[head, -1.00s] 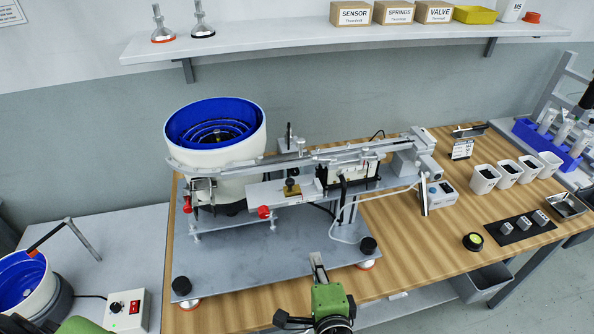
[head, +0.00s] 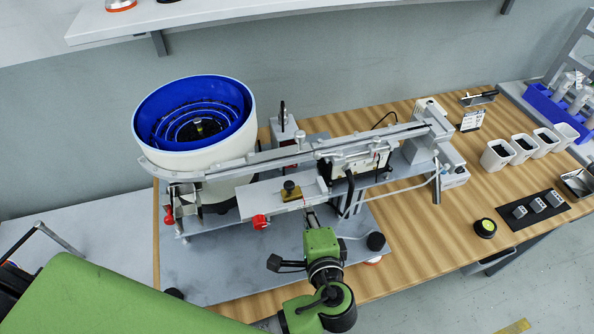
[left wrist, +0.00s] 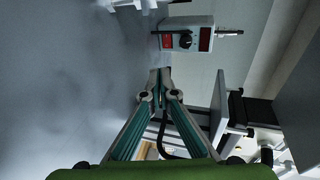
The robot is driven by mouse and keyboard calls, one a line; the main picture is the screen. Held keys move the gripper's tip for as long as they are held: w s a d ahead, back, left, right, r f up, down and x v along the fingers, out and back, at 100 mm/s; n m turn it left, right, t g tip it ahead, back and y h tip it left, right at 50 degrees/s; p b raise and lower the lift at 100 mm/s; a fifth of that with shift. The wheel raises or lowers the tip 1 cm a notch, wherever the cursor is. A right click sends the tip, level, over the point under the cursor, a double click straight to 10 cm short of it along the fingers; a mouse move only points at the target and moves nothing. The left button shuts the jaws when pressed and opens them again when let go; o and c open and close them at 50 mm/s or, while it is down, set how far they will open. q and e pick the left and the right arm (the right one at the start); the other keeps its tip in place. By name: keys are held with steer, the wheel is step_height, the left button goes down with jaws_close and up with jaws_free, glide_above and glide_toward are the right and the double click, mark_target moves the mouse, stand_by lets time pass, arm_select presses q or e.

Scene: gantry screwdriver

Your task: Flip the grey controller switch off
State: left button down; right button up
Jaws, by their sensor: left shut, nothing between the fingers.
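The grey controller (head: 291,129) stands behind the metal rail in the head view. Its upper part and a dark post on top show there, while its front is hidden. In the left wrist view the controller (left wrist: 184,26) is at the top, with a black knob, a red switch (left wrist: 167,41) and a dark red display on its face. I cannot tell which way the switch is set. My left gripper (left wrist: 160,76) is shut and empty, pointing towards the controller with a gap between. In the head view the gripper (head: 310,217) is at the front of the machine. My right gripper is out of view.
A blue-lined bowl feeder (head: 200,165) stands at left. The rail (head: 290,154) and a plate with a brass knob (head: 285,196) run above the grey base plate (head: 215,270). A black cable (left wrist: 172,147) shows close beside the fingers.

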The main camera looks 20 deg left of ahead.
mark_target(296, 166)
arm_select(q)
steer(key=shift+w+a+f, duration=0.1)
steer(key=shift+w+a, duration=0.15)
steer(key=shift+w, duration=0.25)
steer(key=x, duration=0.4)
steer(key=p+x, duration=0.1)
steer(key=x, duration=0.3)
steer(key=r+p+x, duration=0.1)
steer(key=x, duration=0.3)
steer(key=shift+w+a+f, duration=0.15)
steer(key=shift+w+a, duration=0.05)
steer(key=shift+w, duration=0.15)
steer(key=shift+w+a, duration=0.1)
steer(key=shift+w, duration=0.1)
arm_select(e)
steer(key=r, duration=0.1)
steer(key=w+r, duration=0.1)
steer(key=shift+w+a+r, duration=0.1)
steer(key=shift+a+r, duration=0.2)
arm_select(q)
steer(key=shift+f, duration=0.1)
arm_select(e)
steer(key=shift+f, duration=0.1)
arm_select(q)
steer(key=shift+w, duration=0.35)
steer(key=shift+s, duration=0.1)
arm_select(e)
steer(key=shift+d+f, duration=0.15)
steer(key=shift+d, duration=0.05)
